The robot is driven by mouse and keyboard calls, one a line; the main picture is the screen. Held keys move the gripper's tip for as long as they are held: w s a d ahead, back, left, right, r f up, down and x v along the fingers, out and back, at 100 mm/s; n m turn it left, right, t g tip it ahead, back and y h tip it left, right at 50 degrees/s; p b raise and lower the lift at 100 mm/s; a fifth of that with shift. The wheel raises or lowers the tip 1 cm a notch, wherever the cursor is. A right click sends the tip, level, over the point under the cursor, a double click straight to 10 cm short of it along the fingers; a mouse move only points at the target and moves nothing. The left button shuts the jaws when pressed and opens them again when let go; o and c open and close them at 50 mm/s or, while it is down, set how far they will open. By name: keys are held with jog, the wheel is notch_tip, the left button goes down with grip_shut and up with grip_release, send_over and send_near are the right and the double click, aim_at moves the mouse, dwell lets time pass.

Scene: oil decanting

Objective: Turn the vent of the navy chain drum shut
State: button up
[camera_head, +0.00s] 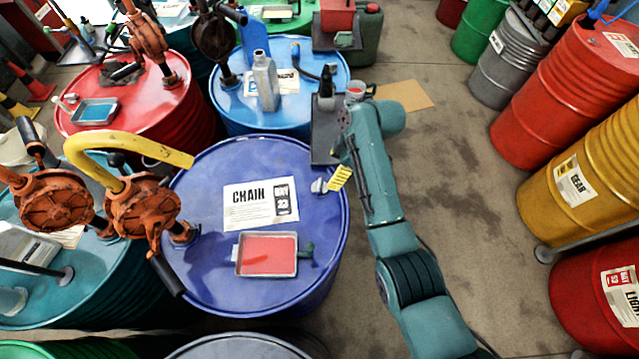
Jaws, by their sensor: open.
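The navy chain drum (215,270) stands in the middle, with a white CHAIN label (245,205) on its lid. Its vent (320,186), a small pale grey fitting, sits near the right rim of the lid. A yellow tag (340,177) shows right beside the vent. My arm reaches up from the bottom right, along the drum's right side. My gripper (341,152) is open and small in view, just beyond the vent and above the rim, partly hidden by my arm. I cannot tell whether the vent stands open or shut.
A tray with red liquid (267,254) lies on the navy lid. An orange hand pump (140,205) with a yellow hose (120,145) stands at its left. A blue drum (225,105) with a grey bottle (265,80) is behind. Open floor (450,190) lies right of my arm.

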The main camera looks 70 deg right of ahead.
aim_at(320, 185)
jog(key=b+x, duration=0.1)
jog(key=x, duration=0.9)
jog(key=shift+w+f, duration=0.15)
jog(key=shift+w, duration=0.05)
jog(key=c, duration=1.2)
jog(key=shift+m, duration=0.3)
jog(key=shift+m+h+p, duration=0.4)
jog(key=shift+m+p, duration=0.2)
jog(key=shift+p, duration=0.15)
jog(key=m+h+p, duration=0.1)
jog(key=m+p, duration=0.1)
jog(key=m, duration=0.1)
jog(key=m+h+p, duration=0.1)
jog(key=m, duration=0.2)
jog(key=shift+m+p, duration=0.4)
jog(key=shift+m+g+h, duration=0.5)
jog(key=shift+m+h, duration=0.3)
jog(key=shift+m, duration=0.9)
